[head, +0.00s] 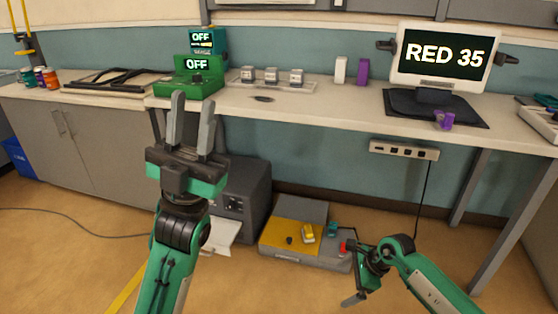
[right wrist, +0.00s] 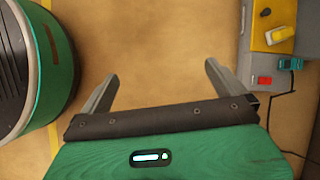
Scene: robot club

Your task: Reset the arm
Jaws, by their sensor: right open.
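No separate arm to reset can be made out apart from my own two. My left gripper (head: 192,122) is raised in front of the bench, its fingers pointing up and apart, with nothing between them. My right gripper (right wrist: 161,72) is open and empty, low over the floor. In the head view it is partly hidden by its own wrist. A grey and yellow floor unit (head: 279,234) lies under the bench, carrying a yellow piece (head: 308,233), a teal piece (head: 332,229) and a red piece (right wrist: 265,80). The right gripper is beside this unit, apparently apart from it.
The bench holds a monitor (head: 441,55) reading "RED 35", green (head: 189,84) and teal (head: 207,46) boxes reading "OFF", and a clear tray (head: 272,79). A power strip (head: 404,150) hangs below its edge. A dark cabinet (head: 243,200) stands underneath. Floor in front is open.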

